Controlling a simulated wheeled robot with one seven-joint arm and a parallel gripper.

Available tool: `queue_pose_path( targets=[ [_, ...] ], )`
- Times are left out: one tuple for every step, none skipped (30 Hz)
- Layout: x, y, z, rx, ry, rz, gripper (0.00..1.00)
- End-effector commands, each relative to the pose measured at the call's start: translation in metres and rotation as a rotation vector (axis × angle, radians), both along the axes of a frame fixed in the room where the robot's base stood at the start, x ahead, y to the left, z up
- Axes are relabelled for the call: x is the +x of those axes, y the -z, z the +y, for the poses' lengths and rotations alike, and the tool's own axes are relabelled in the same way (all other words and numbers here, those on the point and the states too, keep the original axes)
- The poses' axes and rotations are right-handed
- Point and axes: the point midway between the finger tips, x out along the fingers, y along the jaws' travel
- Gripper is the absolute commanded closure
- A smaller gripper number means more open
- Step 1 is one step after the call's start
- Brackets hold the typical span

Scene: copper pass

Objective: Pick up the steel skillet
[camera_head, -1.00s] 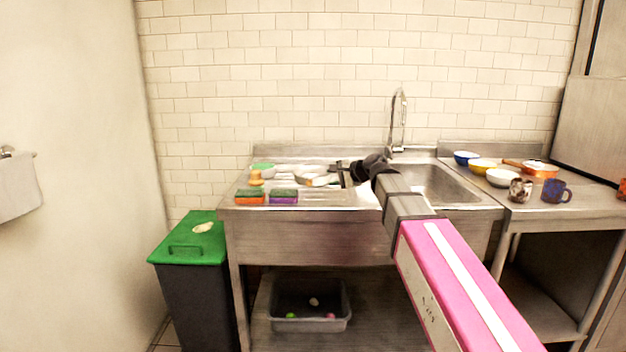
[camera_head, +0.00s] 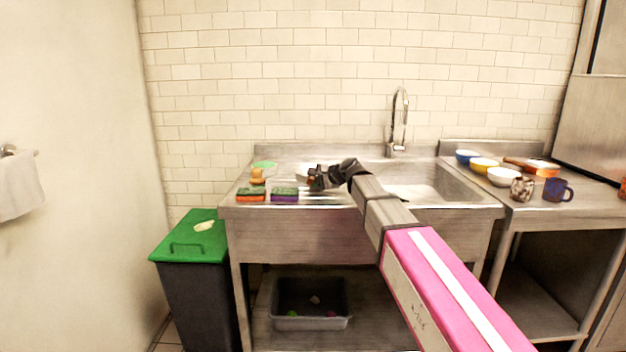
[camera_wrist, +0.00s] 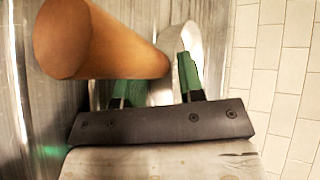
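A pale round piece, apparently the steel skillet (camera_head: 303,170), lies on the drainboard left of the sink, mostly hidden behind my gripper (camera_head: 318,178). In the wrist view a thick brown wooden handle (camera_wrist: 100,45) juts close to the camera and overlaps one fingertip. A curved pale metal rim (camera_wrist: 182,38) shows beyond it, near the other fingertip. I cannot tell for certain that the handle and rim are one piece. My gripper's green-padded fingers (camera_wrist: 157,80) stand apart, with a gap between them. No grip on the handle shows.
Two sponges (camera_head: 250,194) (camera_head: 284,194) lie along the drainboard's front edge. A brown-topped item (camera_head: 257,176) and a green item (camera_head: 264,165) stand at left. The sink basin (camera_head: 425,185) and faucet (camera_head: 397,120) are to the right. Bowls (camera_head: 484,166) and mugs (camera_head: 557,190) stand on the right counter.

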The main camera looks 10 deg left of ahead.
Motion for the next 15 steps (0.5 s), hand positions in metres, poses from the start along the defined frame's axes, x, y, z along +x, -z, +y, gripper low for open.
queue_pose_path(
  targets=[
    [-0.0003, -0.0001, -0.0004, 0.0, 0.0, 0.0, 0.64],
    [-0.0004, -0.0001, -0.0003, 0.0, 0.0, 0.0, 0.64],
    [-0.0004, -0.0001, -0.0003, 0.0, 0.0, 0.0, 0.71],
    [-0.0004, -0.0001, -0.0003, 0.0, 0.0, 0.0, 0.8],
    [-0.0005, -0.0002, -0.0004, 0.0, 0.0, 0.0, 0.9],
    [-0.0005, -0.0001, -0.0004, 0.0, 0.0, 0.0, 1.0],
    [-0.0006, -0.0001, -0.0004, 0.0, 0.0, 0.0, 1.0],
    [-0.0006, -0.0001, -0.0004, 0.0, 0.0, 0.0, 1.0],
    [-0.0004, -0.0009, -0.0004, 0.002, 0.0, -0.001, 1.0],
    [-0.0004, -0.0008, -0.0004, 0.002, 0.0, -0.001, 1.0],
    [-0.0004, -0.0008, -0.0004, 0.002, 0.0, -0.001, 1.0],
    [-0.0004, -0.0008, -0.0004, 0.002, 0.0, -0.001, 1.0],
    [-0.0003, -0.0008, -0.0004, 0.001, 0.0, -0.001, 1.0],
    [-0.0004, -0.0008, -0.0004, 0.001, 0.0, -0.001, 1.0],
    [-0.0005, -0.0013, -0.0004, 0.001, 0.0, -0.001, 1.0]
  ],
)
